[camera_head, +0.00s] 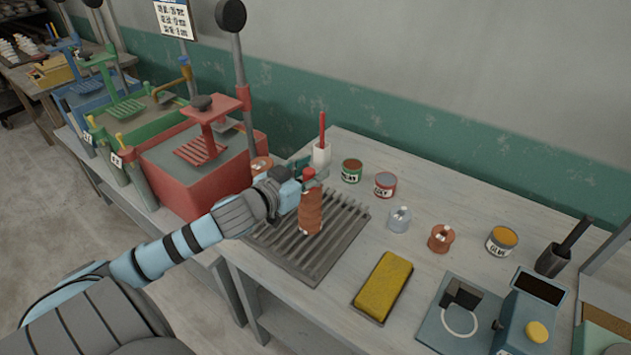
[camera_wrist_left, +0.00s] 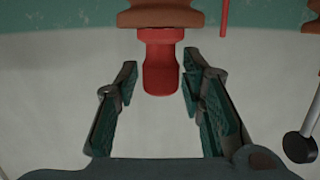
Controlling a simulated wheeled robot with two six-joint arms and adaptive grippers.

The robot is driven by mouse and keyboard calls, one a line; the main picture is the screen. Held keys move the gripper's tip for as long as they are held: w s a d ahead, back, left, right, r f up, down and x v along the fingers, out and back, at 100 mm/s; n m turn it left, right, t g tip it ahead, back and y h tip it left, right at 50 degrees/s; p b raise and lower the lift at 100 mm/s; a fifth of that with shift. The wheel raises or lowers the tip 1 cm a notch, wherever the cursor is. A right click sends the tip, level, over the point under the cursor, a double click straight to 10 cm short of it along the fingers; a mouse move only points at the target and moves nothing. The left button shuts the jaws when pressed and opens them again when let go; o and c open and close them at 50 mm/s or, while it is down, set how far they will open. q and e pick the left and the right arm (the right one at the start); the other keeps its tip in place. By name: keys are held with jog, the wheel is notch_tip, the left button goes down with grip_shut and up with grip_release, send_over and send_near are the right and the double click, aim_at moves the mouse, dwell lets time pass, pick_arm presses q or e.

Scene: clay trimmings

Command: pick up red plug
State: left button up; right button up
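The red plug (camera_head: 309,174) sits in the top of a terracotta-coloured ribbed bottle (camera_head: 311,212), which stands upright on a slatted grey rack. My left gripper (camera_head: 304,170) is at the plug's height, above the bottle's body. In the left wrist view the plug (camera_wrist_left: 160,65) lies between the two open fingers (camera_wrist_left: 160,80), with a visible gap on each side. The bottle's neck (camera_wrist_left: 160,18) shows at the top of that view. My right gripper is not in view.
The slatted rack (camera_head: 340,243) is on a grey table. A white holder with a red stick (camera_head: 321,153) stands just behind the bottle. Small cans (camera_head: 385,185), a yellow sponge (camera_head: 383,284) and a blue device (camera_head: 525,318) are to the right. A red press (camera_head: 205,160) stands left.

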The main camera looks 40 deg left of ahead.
pick_arm(q)
jog(key=shift+s+r, duration=0.15)
jog(key=shift+s, duration=0.25)
grip_shut()
jog(key=shift+w, duration=0.1)
jog(key=shift+w, duration=0.15)
